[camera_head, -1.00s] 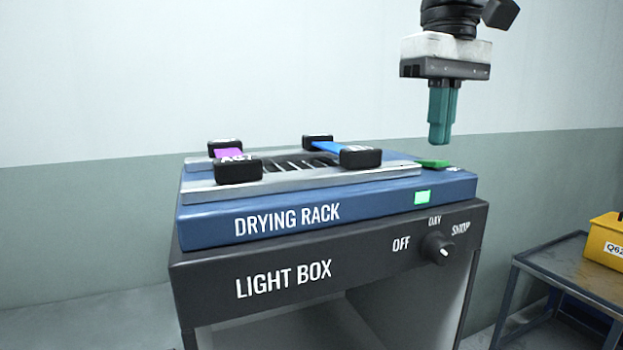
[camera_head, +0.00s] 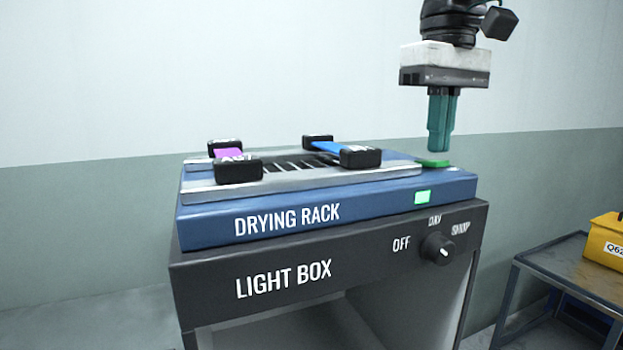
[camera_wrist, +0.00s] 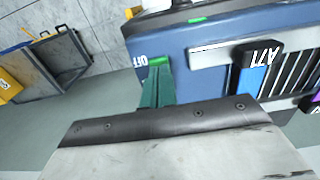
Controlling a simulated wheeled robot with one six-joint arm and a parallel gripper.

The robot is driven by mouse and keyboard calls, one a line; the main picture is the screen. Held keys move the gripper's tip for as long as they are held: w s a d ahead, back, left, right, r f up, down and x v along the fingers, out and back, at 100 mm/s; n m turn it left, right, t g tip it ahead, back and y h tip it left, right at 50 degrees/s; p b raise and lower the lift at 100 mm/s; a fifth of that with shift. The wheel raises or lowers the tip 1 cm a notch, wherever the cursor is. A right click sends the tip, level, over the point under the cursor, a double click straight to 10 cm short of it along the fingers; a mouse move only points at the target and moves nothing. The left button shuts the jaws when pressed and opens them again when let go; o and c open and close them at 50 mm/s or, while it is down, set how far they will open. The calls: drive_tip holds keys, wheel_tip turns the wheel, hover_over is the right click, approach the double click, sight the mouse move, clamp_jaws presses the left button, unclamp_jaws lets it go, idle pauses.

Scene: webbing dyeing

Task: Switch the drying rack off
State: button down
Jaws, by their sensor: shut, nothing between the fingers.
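The blue drying rack (camera_head: 350,208) sits on top of the dark light box (camera_head: 340,262). A small green light (camera_head: 422,197) glows on the rack's front face. A green switch (camera_head: 433,163) is on the rack's top at the right end; in the wrist view the green switch (camera_wrist: 158,60) shows beside the lettering "OFF". My gripper (camera_head: 438,148) is shut and empty, pointing straight down just above the switch. In the wrist view my gripper's fingertips (camera_wrist: 158,72) partly cover the switch. I cannot tell whether they touch it.
Purple and blue webbing pieces with black end blocks (camera_head: 238,171) lie on the rack's rails. The light box has a black knob (camera_head: 437,248) on its front. A metal table (camera_head: 560,262) with a yellow bin (camera_head: 606,240) stands at the right.

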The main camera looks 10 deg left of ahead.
drive_tip(key=shift+f, duration=0.75)
drive_tip(key=shift+r, duration=3.55)
